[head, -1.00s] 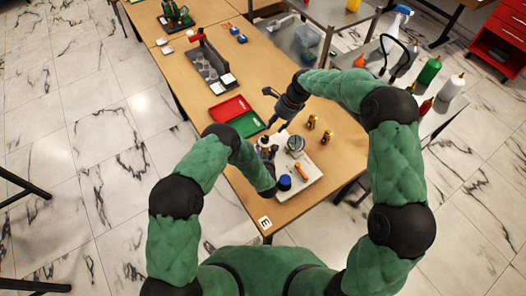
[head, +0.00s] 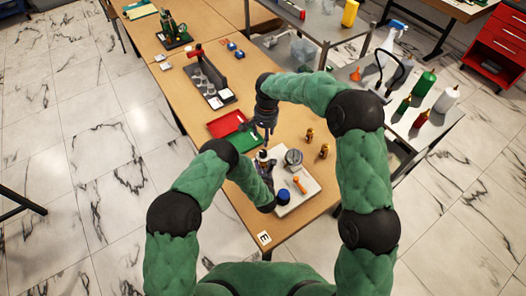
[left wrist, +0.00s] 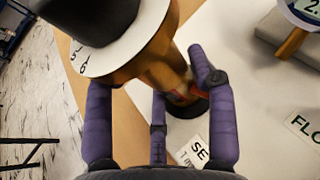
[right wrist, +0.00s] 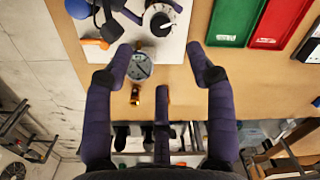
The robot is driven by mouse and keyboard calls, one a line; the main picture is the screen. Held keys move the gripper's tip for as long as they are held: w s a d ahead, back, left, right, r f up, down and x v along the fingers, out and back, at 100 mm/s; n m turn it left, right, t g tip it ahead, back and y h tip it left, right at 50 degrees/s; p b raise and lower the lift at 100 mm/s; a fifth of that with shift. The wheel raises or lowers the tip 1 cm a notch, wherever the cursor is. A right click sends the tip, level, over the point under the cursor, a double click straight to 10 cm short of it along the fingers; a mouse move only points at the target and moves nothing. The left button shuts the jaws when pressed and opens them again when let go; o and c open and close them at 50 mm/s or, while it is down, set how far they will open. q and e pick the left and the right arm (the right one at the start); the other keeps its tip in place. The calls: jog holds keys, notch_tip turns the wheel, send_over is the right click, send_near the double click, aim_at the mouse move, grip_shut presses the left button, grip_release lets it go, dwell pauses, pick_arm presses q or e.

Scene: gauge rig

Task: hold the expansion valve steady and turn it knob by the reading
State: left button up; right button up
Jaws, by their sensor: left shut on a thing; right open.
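The expansion valve has a brass body (left wrist: 165,70) with a black knob (left wrist: 85,20) above a white numbered dial (left wrist: 145,35). My left gripper (left wrist: 150,78) is shut around the brass body, below the dial. In the head view my left forearm hides part of this grip. My right gripper (head: 267,136) is open and empty, pointing down beside the far end of the board. In the right wrist view, the knob (right wrist: 161,22) lies beyond the open fingers (right wrist: 160,55), apart from them. The round gauge (right wrist: 139,67) shows its face there; its reading is too small to tell.
The white board (head: 308,183) carries a blue cap (head: 284,196) and an orange-handled piece (head: 299,184). A red tray (head: 226,122) and green tray (head: 246,140) lie to the left. The near table corner is mostly clear.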

aim_at(263, 152)
jog(key=f, duration=0.3)
jog(key=f+n, duration=0.1)
jog(key=f, duration=0.3)
jog(key=f+n, duration=0.1)
jog(key=f, duration=0.3)
jog(key=shift+a+f+h, duration=0.25)
jog(key=shift+h, duration=0.05)
grip_shut()
